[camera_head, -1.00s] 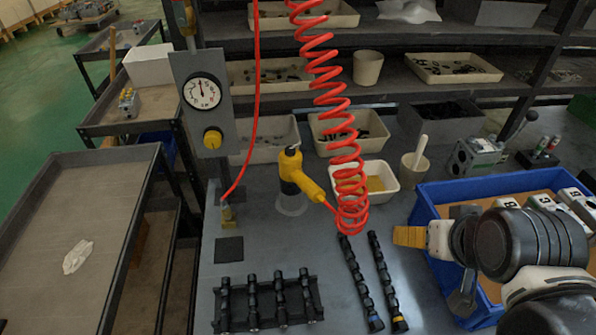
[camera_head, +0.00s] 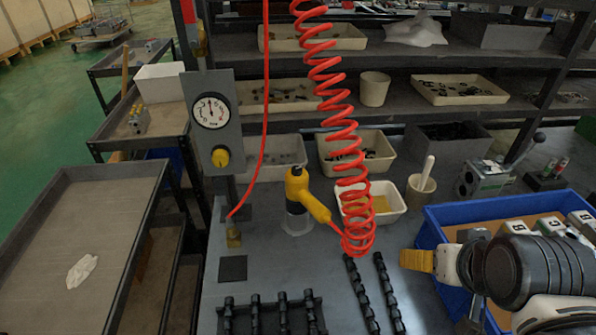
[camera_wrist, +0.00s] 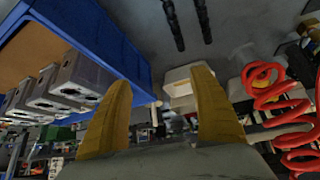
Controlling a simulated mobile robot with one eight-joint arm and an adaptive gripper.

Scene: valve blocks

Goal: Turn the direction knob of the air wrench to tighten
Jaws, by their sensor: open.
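The air wrench (camera_head: 314,206) is yellow and black and stands on the grey bench, its black head in a clear round holder and its yellow handle slanting down to the right. A red coiled hose (camera_head: 345,140) runs to its handle end. Its direction knob is too small to make out. My gripper (camera_head: 405,258) is to the right of the wrench, apart from it, over the bench by the blue crate. In the wrist view my gripper's two yellow fingers (camera_wrist: 165,105) are spread with nothing between them. The wrench is not clearly visible there.
A blue crate (camera_head: 438,222) with white-grey valve blocks (camera_head: 510,227) is at right. A white tray (camera_head: 392,216) and a cup with a pestle (camera_head: 420,188) stand behind the hose. Black racks (camera_head: 270,318) lie in front. A gauge panel (camera_head: 212,125) stands at left.

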